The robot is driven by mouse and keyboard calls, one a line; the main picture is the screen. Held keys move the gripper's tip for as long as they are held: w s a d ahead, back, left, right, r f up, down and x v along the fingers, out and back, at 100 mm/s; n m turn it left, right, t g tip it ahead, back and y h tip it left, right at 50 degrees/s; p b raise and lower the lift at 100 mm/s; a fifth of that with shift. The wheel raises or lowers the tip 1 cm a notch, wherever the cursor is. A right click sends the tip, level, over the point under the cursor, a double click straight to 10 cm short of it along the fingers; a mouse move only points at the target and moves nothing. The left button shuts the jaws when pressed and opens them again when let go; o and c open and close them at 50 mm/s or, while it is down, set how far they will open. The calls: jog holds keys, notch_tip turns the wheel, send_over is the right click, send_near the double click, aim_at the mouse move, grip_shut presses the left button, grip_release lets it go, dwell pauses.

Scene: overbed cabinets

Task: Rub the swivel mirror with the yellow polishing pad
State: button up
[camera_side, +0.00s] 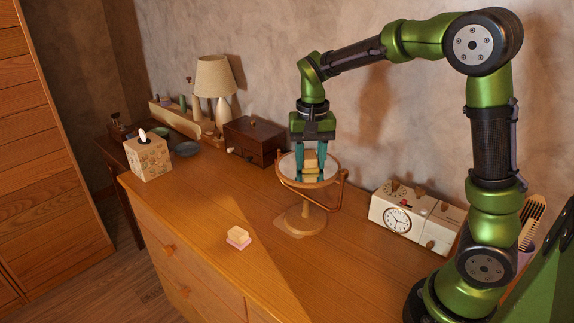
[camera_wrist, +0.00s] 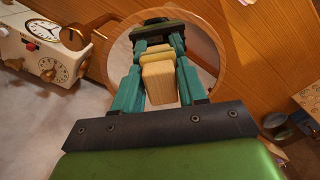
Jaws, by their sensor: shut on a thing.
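The swivel mirror (camera_side: 287,167) is a round glass in a wooden ring on a pedestal, tipped nearly flat to face upward; it also shows in the wrist view (camera_wrist: 207,62). My gripper (camera_side: 311,172) points down over the glass, its teal fingers shut on a pale yellowish block (camera_side: 311,158), which I take as the yellow polishing pad. In the wrist view the block (camera_wrist: 159,84) sits between the fingers, with my gripper's reflection beyond it. The block's underside is hidden, and I cannot tell whether it touches the glass.
A similar pale block on a pink pad (camera_side: 238,237) lies on the dresser top (camera_side: 200,215). A white clock box (camera_side: 402,216) stands right of the mirror. A dark wooden box (camera_side: 255,140), lamp (camera_side: 214,80) and tissue box (camera_side: 148,157) stand behind and left. The front middle is mostly clear.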

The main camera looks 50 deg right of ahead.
jog(key=shift+w+d, duration=0.1)
jog(key=shift+w, duration=1.85)
jog(key=shift+w+d, duration=0.35)
jog(key=shift+d, duration=0.1)
jog(key=shift+s+d, duration=0.1)
jog(key=shift+s, duration=0.1)
jog(key=shift+s+a, duration=0.2)
jog(key=shift+s, duration=3.25)
jog(key=shift+w+d, duration=0.2)
jog(key=shift+w, duration=3.3)
jog(key=shift+w+r, duration=0.15)
jog(key=shift+w, duration=0.05)
notch_tip(320, 180, up, 8)
jog(key=shift+s, duration=0.1)
